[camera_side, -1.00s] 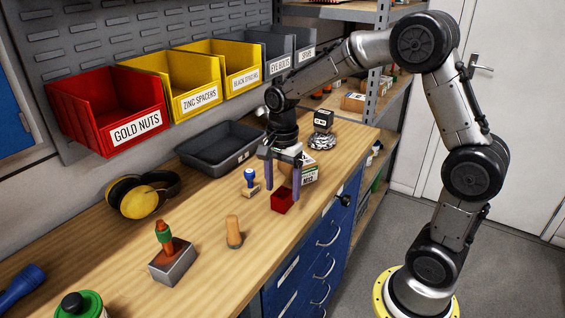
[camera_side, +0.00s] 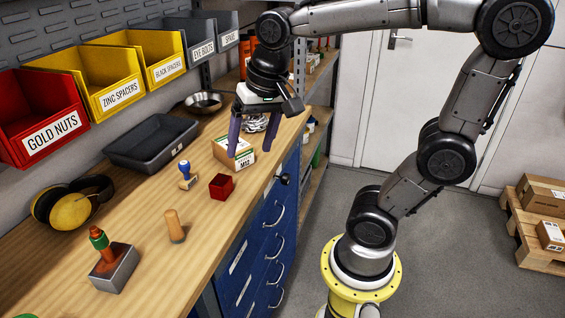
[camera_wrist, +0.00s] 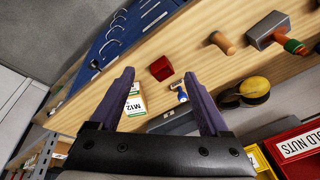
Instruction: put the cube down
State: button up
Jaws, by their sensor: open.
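The red cube (camera_side: 221,186) rests on the wooden bench near its front edge, with nothing touching it. It also shows in the wrist view (camera_wrist: 161,68), beyond the fingertips and between their lines. My gripper (camera_side: 252,150) is open and empty. Its purple fingers are raised above the bench, up and to the right of the cube in the side view, in front of the M12 box (camera_side: 238,153). In the wrist view the two fingers (camera_wrist: 160,78) are spread wide with nothing between their tips.
A blue-handled stamp (camera_side: 187,176) stands just left of the cube. A wooden peg (camera_side: 175,227), a grey block with an orange-and-green handle (camera_side: 114,268), ear defenders (camera_side: 72,206) and a black tray (camera_side: 150,146) are on the bench. Labelled bins (camera_side: 110,78) line the back.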

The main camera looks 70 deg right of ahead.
jog(key=s+a+f+n+t, duration=0.1)
jog(key=s+f+n+t, duration=0.1)
jog(key=s+n, duration=0.6)
jog(key=shift+s+a+f, duration=0.25)
jog(key=shift+a+f, duration=0.1)
dwell(0.7)
